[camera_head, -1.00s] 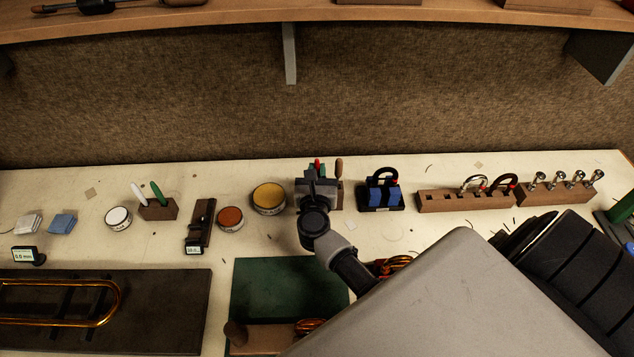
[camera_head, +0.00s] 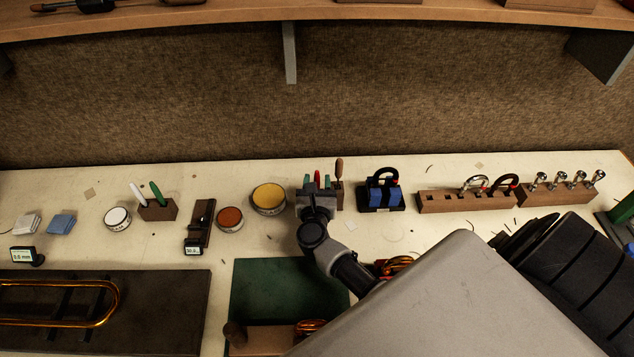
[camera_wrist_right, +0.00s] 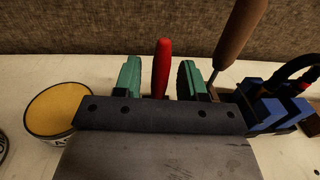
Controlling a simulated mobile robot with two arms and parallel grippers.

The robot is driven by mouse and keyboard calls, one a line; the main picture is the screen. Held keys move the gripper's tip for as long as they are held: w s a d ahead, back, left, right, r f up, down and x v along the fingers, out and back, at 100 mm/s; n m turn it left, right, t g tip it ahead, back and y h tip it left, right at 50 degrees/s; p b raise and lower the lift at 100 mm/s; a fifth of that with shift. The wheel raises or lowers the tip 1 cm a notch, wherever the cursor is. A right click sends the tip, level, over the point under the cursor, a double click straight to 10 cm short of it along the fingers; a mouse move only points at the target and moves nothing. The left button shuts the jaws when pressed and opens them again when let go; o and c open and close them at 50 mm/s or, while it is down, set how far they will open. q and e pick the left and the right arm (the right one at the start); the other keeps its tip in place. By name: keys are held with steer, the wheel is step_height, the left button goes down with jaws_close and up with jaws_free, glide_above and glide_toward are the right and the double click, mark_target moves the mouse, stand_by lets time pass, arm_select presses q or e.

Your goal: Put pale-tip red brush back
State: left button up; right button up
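The red brush handle (camera_head: 317,177) stands upright at the brush holder (camera_head: 341,200). It also shows in the right wrist view (camera_wrist_right: 161,68). Its pale tip is hidden. My right gripper (camera_head: 317,181) is open, with one green fingertip on each side of the red handle; the wrist view shows the gripper (camera_wrist_right: 160,80) with gaps between the handle and both fingertips. The gripper body hides most of the holder and the lower part of the brush. My left gripper is not in view.
A brown-handled tool (camera_head: 339,169) stands close right of my right gripper. A yellow tin (camera_head: 269,197) is close on the left and a blue block stand (camera_head: 380,195) on the right. A green mat (camera_head: 262,287) lies in front. A shelf (camera_head: 230,18) hangs above.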

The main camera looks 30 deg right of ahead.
steer(key=shift+r, duration=0.15)
steer(key=shift+s+a, duration=0.15)
steer(key=shift+s, duration=0.05)
steer(key=v, duration=0.7)
stand_by(0.4)
